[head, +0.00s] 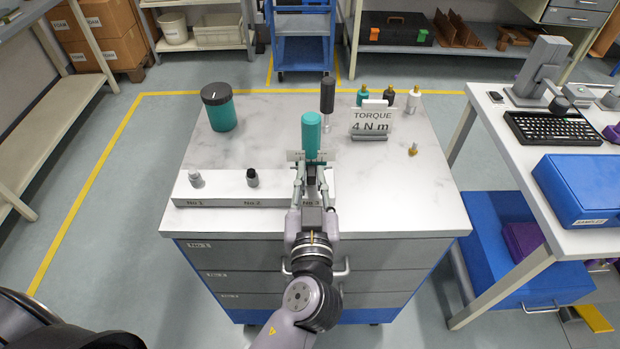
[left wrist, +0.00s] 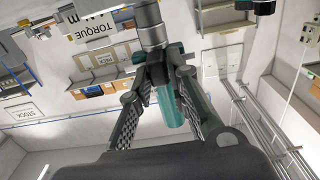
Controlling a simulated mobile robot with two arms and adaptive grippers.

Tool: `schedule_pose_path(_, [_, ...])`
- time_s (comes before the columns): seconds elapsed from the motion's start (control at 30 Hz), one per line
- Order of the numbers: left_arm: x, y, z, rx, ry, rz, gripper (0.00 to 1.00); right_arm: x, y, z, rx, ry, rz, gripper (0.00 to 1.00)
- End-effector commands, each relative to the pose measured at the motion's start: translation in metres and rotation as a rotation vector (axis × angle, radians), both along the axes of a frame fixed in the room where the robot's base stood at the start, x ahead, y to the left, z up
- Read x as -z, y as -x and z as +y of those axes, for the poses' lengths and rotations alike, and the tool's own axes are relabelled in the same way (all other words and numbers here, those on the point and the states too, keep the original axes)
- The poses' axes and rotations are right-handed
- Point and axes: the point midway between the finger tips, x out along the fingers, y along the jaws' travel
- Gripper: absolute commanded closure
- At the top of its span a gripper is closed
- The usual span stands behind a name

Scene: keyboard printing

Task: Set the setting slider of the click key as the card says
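The click key with a teal handle (head: 312,134) stands upright near position No 3 of the white rack (head: 222,188). My left gripper (head: 312,167) is around it just below the handle, its fingertips closed in on both sides. In the left wrist view the fingertips (left wrist: 165,72) meet at a dark collar between the teal handle (left wrist: 168,108) and a grey cylinder (left wrist: 152,30). The slider's scale and setting cannot be read. The card (head: 371,121) says TORQUE 4 N m. It also shows upside down in the left wrist view (left wrist: 93,30). My right gripper is not in view.
A black-handled tool (head: 328,94) stands behind the key. A teal jar (head: 219,108) stands at the back left. Several small bottles stand behind the card, and a small brass piece (head: 413,150) lies to its right. The rack has knobs at No 1 (head: 196,179) and No 2 (head: 252,178).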

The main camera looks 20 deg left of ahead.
Motion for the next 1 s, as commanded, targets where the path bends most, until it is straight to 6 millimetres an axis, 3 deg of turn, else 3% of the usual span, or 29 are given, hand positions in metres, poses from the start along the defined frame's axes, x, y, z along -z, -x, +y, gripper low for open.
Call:
schedule_pose_path(0.23, [0.000,0.000,0.000,0.000,0.000,0.000,0.65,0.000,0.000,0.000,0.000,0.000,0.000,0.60])
schedule_pose_path(0.57, [0.001,0.002,0.000,0.000,0.000,0.002,0.65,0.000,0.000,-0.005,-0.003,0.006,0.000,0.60])
schedule_pose_path(0.77, [0.002,0.027,-0.008,0.002,-0.001,0.005,0.65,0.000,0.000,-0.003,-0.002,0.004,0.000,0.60])
schedule_pose_path(1.0, [0.002,0.077,-0.022,0.002,-0.002,0.006,0.65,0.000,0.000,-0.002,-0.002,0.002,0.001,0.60])
